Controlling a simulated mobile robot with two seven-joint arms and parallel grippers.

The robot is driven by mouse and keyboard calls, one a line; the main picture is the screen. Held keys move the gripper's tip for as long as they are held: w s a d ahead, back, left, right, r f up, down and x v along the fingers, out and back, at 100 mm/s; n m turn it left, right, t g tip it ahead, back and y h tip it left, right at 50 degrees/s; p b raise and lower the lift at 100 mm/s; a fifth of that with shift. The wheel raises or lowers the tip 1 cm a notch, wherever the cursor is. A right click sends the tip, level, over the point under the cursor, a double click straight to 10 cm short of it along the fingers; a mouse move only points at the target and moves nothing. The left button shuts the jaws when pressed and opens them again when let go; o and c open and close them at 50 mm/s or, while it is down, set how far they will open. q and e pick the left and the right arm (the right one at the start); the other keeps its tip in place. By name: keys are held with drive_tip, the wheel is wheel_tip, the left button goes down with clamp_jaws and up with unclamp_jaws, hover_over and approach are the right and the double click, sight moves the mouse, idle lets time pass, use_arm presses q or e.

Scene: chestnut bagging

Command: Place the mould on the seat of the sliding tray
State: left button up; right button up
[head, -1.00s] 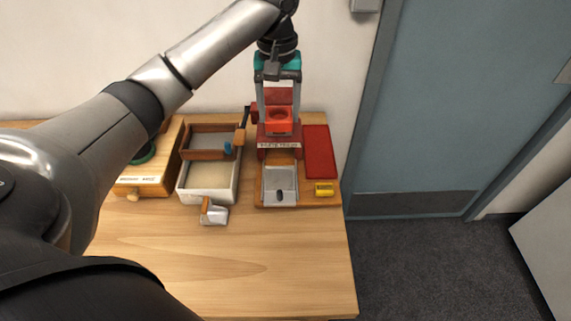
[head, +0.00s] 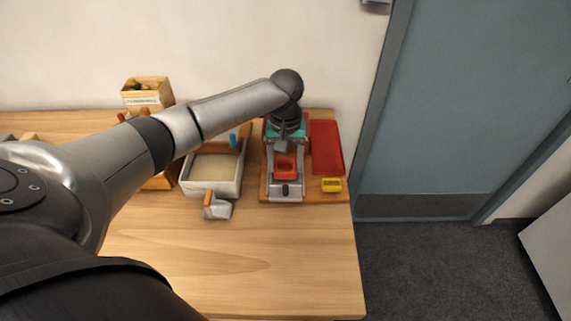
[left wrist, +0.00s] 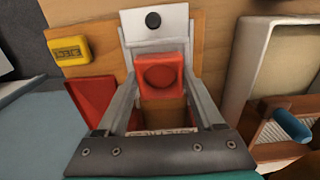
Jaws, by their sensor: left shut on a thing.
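The mould is an orange-red block (head: 286,166) with a round hollow; it also shows in the left wrist view (left wrist: 163,76). My left gripper (head: 286,169) is shut on it, one grey finger on each side. The grey sliding tray (head: 285,195) with a dark knob lies on the wooden base, and its plate shows beyond the mould in the left wrist view (left wrist: 178,22). The mould is over the tray's rear part. I cannot tell whether it touches the tray, and the seat is hidden. My right gripper is not in view.
A red panel (head: 326,148) and a yellow block (head: 331,184) lie right of the tray. A pale bin of sand-like fill (head: 213,173) stands to the left, with a metal scoop (head: 218,209) in front. A labelled box (head: 147,95) stands behind. The front tabletop is clear.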

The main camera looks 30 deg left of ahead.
sight(286, 165)
use_arm(q)
drive_tip(key=shift+f, duration=0.25)
drive_tip(key=o, duration=1.4)
drive_tip(key=shift+f, duration=0.1)
wheel_tip(286, 165, up, 12)
drive_tip(key=p, duration=0.2)
